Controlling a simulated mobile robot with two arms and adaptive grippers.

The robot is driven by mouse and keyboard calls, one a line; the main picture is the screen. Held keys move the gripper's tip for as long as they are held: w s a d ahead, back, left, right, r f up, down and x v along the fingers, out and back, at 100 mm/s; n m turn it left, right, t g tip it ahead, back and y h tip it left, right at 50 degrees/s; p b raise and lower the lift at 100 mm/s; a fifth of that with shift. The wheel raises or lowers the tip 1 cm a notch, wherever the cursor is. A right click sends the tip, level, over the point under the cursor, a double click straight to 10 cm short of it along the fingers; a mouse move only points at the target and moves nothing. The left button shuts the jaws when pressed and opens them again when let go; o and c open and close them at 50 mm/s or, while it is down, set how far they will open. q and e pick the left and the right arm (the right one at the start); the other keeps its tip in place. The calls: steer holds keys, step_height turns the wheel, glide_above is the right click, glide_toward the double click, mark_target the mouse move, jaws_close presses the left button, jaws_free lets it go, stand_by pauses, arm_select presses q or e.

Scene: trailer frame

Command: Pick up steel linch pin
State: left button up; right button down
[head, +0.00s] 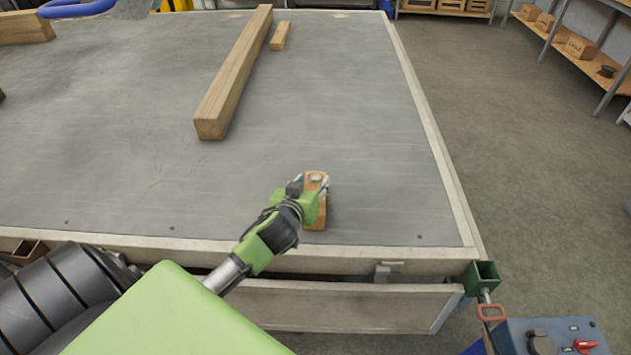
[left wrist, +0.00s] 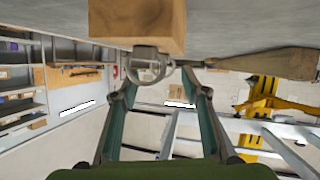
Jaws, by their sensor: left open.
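The steel linch pin (head: 316,178) shows as a small grey shape on top of a small wooden block (head: 316,216) near the deck's front edge. In the left wrist view, which looks upside down, the pin's ring (left wrist: 148,66) shows against the end of the wooden block (left wrist: 136,25). My left gripper (head: 314,184) is at the block in the head view and partly hides it. In the wrist view my left gripper (left wrist: 157,77) is open, one finger on each side of the ring, with gaps visible. My right gripper is not in view.
The grey trailer deck (head: 380,150) is mostly bare around the block. A long timber beam (head: 235,75) and a short wood piece (head: 281,36) lie farther back. A green corner bracket (head: 481,276) and a blue control box (head: 553,337) are at front right.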

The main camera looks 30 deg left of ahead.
mark_target(314, 186)
arm_select(q)
steer(key=x, duration=0.3)
steer(key=shift+a, duration=0.1)
steer(key=c, duration=1.1)
